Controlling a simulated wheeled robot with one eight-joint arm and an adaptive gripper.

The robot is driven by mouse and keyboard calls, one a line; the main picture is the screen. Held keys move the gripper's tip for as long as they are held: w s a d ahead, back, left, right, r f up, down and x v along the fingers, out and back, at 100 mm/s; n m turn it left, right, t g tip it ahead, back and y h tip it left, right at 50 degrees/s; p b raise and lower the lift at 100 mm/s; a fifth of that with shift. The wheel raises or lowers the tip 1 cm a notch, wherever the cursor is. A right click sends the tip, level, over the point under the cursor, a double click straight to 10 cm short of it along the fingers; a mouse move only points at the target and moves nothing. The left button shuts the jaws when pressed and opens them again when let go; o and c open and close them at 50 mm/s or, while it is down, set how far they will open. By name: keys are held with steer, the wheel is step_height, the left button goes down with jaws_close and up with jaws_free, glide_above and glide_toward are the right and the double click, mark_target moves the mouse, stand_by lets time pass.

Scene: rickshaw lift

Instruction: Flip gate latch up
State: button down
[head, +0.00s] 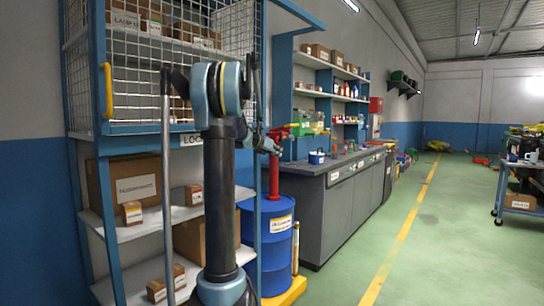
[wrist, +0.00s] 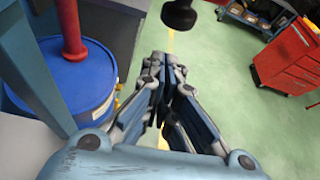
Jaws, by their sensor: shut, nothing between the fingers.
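My gripper (wrist: 165,65) is shut and empty in the wrist view, its fingers together over the green floor. I cannot make out the gate latch for certain. A dark rounded knob (wrist: 179,14) shows beyond the fingertips at the top of the wrist view, apart from them; I cannot tell what it belongs to.
A blue drum (head: 267,240) with a red pump (wrist: 70,30) stands beside the shelf rack. A grey workbench (head: 345,195) runs behind it. A red tool cabinet (wrist: 289,58) stands right in the wrist view. The green floor to the right is mostly clear.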

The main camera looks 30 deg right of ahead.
mark_target(281, 134)
steer(key=shift+w+r, duration=0.1)
steer(key=shift+r, duration=1.25)
steer(key=shift+r+n, duration=0.25)
steer(key=shift+n, duration=0.05)
steer(key=shift+s+r, duration=0.15)
steer(key=shift+s, duration=0.05)
steer(key=shift+n+g+h, duration=0.3)
steer(key=shift+n+g, duration=0.3)
steer(key=shift+n, duration=0.2)
steer(key=shift+s+d+r, duration=0.1)
steer(key=shift+s+r, duration=0.1)
steer(key=shift+r, duration=1.25)
steer(key=shift+s+d+r, duration=0.1)
steer(key=shift+s+r, duration=0.1)
steer(key=shift+r, duration=1.2)
steer(key=shift+w+a+r, duration=0.1)
steer(key=shift+w+r, duration=0.1)
steer(key=shift+r, duration=0.5)
steer(key=shift+w+a+r, duration=0.1)
steer(key=shift+w+r, duration=0.05)
steer(key=shift+r, duration=0.55)
